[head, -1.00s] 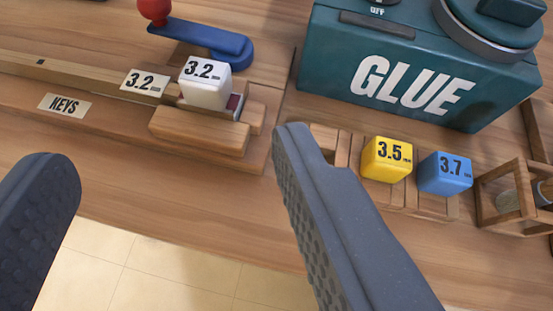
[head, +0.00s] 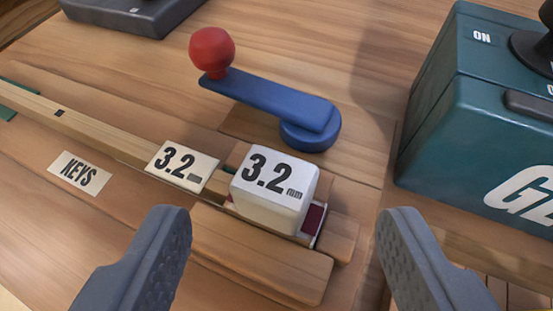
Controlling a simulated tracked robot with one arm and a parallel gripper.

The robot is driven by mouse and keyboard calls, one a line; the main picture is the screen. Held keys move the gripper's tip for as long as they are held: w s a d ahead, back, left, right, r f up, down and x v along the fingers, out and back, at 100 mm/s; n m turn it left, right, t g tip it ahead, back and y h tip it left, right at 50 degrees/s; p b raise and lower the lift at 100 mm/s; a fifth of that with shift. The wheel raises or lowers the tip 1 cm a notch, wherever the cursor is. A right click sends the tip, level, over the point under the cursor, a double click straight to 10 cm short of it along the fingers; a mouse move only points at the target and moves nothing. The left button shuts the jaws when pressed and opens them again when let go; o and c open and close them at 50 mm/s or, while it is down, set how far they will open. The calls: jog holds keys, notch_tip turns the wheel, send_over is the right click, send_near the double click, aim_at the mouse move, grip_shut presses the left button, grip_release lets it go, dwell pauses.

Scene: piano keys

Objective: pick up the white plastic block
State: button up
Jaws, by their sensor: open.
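The white plastic block (head: 272,192), marked "3.2 mm", sits in a wooden holder at the end of the key rail, just right of the picture's middle. A dark red and white piece shows under its right side. My gripper (head: 288,232) is open and empty. Its left finger is to the left and nearer than the block, its right finger to the right. The block appears between and beyond the fingertips, with clear gaps on both sides. No contact with the block shows.
A blue lever with a red knob (head: 212,52) stands just behind the block. A teal glue box (head: 480,130) stands at the right. A wooden bar (head: 262,254) lies in front of the block.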

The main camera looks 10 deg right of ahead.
aim_at(279, 189)
jog(key=shift+x, duration=2.55)
jog(key=shift+w+r, duration=0.1)
jog(key=shift+r, duration=0.1)
jog(key=c, duration=1)
